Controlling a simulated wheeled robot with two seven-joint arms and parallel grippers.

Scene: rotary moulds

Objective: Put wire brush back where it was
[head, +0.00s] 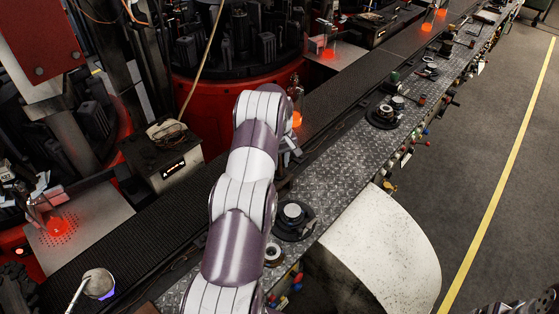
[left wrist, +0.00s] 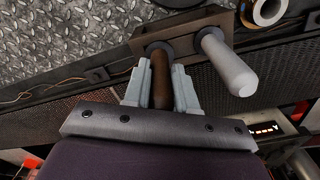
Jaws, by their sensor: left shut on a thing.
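In the left wrist view, the grey fingers of my left gripper (left wrist: 161,88) are shut on a dark brown handle (left wrist: 160,67), which I take to be the wire brush's. The handle's far end meets a black collar on a brown metal holder (left wrist: 201,30). I cannot tell how deep it sits there, and the brush's bristles do not show. A second, pale grey handle (left wrist: 230,65) sticks out of the same holder, just right of the gripped one. In the head view, my left gripper (head: 289,152) is mostly hidden beyond my arm, by the conveyor's edge. My right gripper does not show.
A diamond-plate ledge (head: 345,150) runs beside the dark conveyor (head: 335,95), with black round fittings (head: 293,220) on it. A ladle-like cup (head: 98,283) is at the lower left. Red rotary machines stand behind.

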